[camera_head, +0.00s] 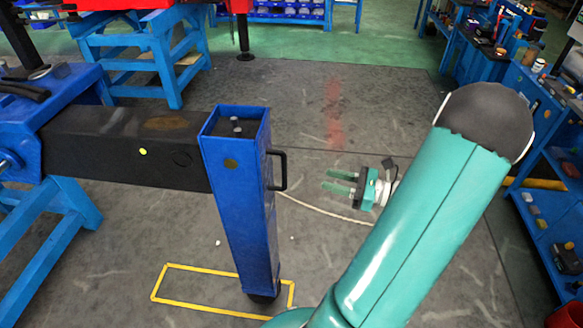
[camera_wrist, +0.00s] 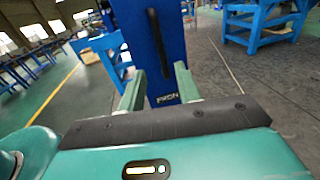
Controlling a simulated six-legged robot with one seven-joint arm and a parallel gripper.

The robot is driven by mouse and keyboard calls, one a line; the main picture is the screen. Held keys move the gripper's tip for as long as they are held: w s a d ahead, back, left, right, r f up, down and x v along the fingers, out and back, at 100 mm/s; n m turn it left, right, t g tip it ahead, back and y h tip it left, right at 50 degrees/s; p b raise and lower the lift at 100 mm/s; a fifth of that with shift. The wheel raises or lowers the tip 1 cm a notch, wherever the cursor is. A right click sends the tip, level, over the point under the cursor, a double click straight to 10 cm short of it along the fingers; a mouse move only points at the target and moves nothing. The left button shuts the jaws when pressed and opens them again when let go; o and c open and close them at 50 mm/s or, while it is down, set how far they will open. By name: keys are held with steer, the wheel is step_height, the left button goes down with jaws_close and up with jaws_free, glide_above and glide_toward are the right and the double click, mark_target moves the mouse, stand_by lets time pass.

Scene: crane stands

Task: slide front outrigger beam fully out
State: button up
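The black outrigger beam (camera_head: 125,148) sticks out to the right from a blue housing (camera_head: 70,105) on a blue stand. Its outer end joins an upright blue leg (camera_head: 240,200) with a black handle (camera_head: 281,170) on its right side. My gripper (camera_head: 326,180) is open and empty, to the right of the handle and apart from it, fingers pointing left. In the wrist view, the two green fingers (camera_wrist: 160,78) stand apart before the blue leg (camera_wrist: 130,20), with the dark upright handle (camera_wrist: 158,45) between and beyond them.
A yellow rectangle (camera_head: 200,307) is marked on the floor around the leg's foot. A pale cable (camera_head: 325,212) lies on the floor right of the leg. Blue shelving (camera_head: 550,150) stands at the right. Another blue stand (camera_head: 160,60) is behind the beam. The floor between is mostly clear.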

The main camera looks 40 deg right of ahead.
steer(key=shift+w+a, duration=0.1)
glide_above(284, 185)
steer(key=shift+w+d, duration=0.3)
jaws_close()
